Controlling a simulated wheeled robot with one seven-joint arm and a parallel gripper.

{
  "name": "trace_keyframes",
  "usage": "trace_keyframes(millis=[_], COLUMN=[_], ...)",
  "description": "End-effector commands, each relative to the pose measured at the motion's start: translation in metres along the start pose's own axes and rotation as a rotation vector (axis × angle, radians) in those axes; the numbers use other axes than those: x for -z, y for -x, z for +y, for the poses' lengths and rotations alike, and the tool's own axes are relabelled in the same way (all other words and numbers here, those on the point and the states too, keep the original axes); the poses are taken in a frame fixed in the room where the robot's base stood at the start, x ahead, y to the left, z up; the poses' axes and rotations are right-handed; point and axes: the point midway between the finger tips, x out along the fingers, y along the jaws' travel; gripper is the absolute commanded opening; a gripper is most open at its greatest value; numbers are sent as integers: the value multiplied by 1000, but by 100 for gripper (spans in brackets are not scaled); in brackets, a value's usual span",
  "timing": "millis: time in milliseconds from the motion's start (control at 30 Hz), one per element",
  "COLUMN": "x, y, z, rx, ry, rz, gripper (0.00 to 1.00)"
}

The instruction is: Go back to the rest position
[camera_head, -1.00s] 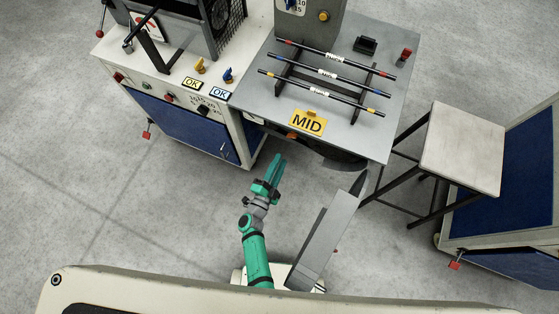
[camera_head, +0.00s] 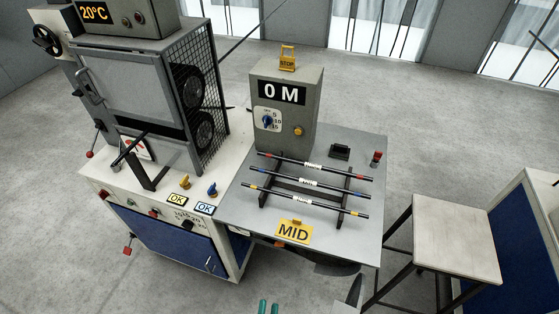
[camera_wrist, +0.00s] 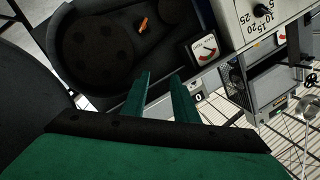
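My gripper (camera_head: 269,307) shows at the bottom edge of the head view, where only its two green fingertips are in sight. The rest of the arm is out of that picture. In the wrist view the gripper (camera_wrist: 162,78) has its two green fingers apart with nothing between them, so it is open and empty. The fingertips are low in front of the grey table (camera_head: 375,215) and its yellow MID sign (camera_head: 293,231), apart from them.
Three striped rods (camera_head: 309,182) lie across a dark rack on the table. A grey box reading 0 M (camera_head: 283,94) stands behind them. A machine with a mesh side (camera_head: 190,100) is at left, a stool (camera_head: 456,245) at right. Bare floor (camera_head: 430,110) lies behind the table.

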Motion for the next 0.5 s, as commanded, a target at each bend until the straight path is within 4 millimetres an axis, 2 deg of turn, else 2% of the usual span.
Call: trace_keyframes(millis=[33,200,500], x=[13,54,126], y=[16,54,104], z=[-4,-20,-49], rx=[3,21,31], ry=[46,218,531], rz=[-18,-79,-192], gripper=[27,27,27])
